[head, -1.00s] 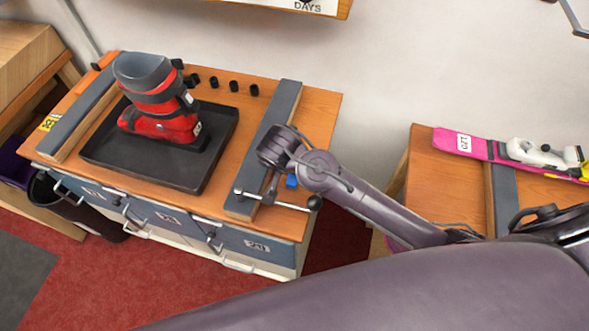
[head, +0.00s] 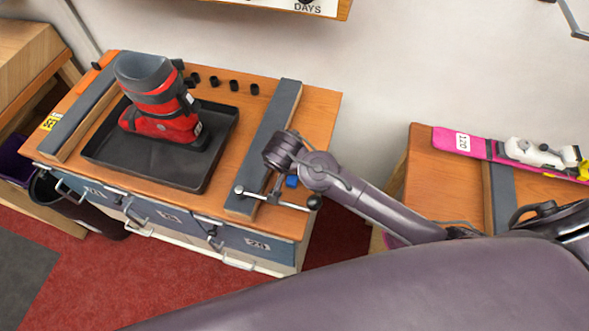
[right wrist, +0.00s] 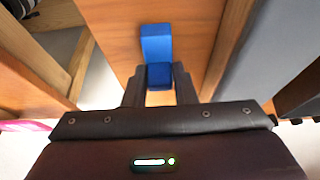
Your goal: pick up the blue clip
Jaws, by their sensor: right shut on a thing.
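The blue clip (right wrist: 156,42) is held between the two dark fingers of my right gripper (right wrist: 158,84) in the right wrist view. The fingers are closed on its near end, and its far part sticks out beyond them. In the head view a small bit of the blue clip (head: 291,182) shows beside my right wrist, over the right side of the orange bench top. My arm hides most of my right gripper there. I cannot tell whether the clip still touches the bench. My left gripper is not in view.
The bench (head: 318,112) carries a black tray (head: 140,166) with a red and grey boot (head: 158,100). A grey-topped rail (head: 278,110) and a bar with round ends (head: 292,205) lie close to my right gripper. A pink ski (head: 459,143) rests on another bench at right.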

